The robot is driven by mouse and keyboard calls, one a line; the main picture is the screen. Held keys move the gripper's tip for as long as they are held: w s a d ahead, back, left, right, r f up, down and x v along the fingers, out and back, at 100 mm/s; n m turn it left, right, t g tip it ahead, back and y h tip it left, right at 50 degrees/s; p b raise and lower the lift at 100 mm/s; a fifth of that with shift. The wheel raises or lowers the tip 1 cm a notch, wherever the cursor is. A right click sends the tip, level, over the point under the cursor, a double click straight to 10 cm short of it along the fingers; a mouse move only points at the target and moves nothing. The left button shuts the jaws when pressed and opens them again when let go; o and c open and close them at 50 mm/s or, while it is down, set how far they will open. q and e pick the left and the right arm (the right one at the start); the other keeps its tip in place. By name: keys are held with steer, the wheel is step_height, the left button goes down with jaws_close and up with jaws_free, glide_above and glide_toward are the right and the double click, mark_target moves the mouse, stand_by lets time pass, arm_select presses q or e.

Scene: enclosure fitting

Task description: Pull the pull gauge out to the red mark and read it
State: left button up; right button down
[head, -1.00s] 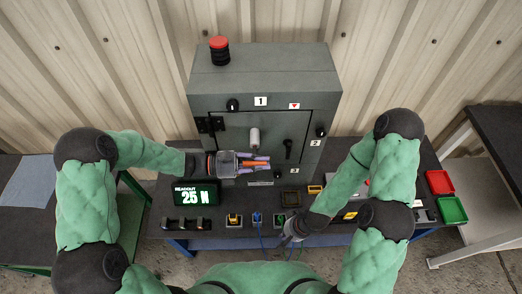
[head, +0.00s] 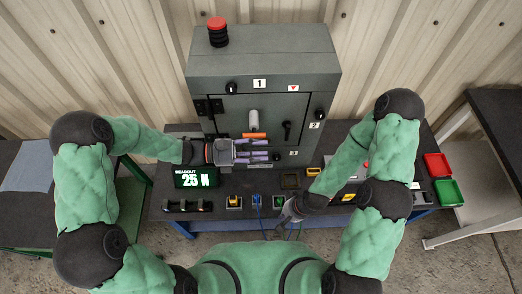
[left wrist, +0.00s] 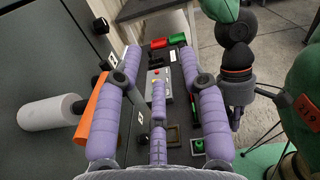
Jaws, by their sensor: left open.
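The pull gauge's orange handle bar (head: 254,135) stands in front of the grey enclosure door, just below a pale cylinder (head: 253,117). In the left wrist view the orange bar (left wrist: 88,112) shows partly behind one finger, outside the jaws. My left gripper (head: 255,152) is open and empty, on the near side of the bar; its spread purple fingers also show in the left wrist view (left wrist: 158,100). The readout (head: 196,178) shows 25 N. I cannot make out the gauge's red mark. My right gripper (head: 287,213) hangs low over the bench front; its fingers are unclear.
The enclosure (head: 262,65) fills the bench's back, with a red button (head: 217,28) on top. Small fixtures and cables line the bench's front. Red (head: 437,166) and green (head: 447,192) trays sit at the right end.

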arm_select(q)
steer(key=a, duration=1.1)
steer(key=shift+a, duration=0.15)
steer(key=shift+s+f, duration=0.1)
steer(key=s+f+m+y+b, duration=0.2)
steer(key=s+f+m+y, duration=0.2)
steer(key=f, duration=0.7)
steer(key=s+f+m+y+b, duration=0.2)
steer(key=s+f+m+y, duration=0.2)
steer(key=f+m, duration=0.4)
steer(key=s+f+m+y+b, duration=0.2)
steer(key=s+f+m+y, duration=0.2)
steer(key=f, duration=1)
steer(key=shift+d+f+m+y, duration=0.2)
steer(key=shift+d+m+y, duration=0.15)
steer(key=shift+m+y, duration=0.6)
steer(key=shift+s+a, duration=0.1)
stand_by(0.4)
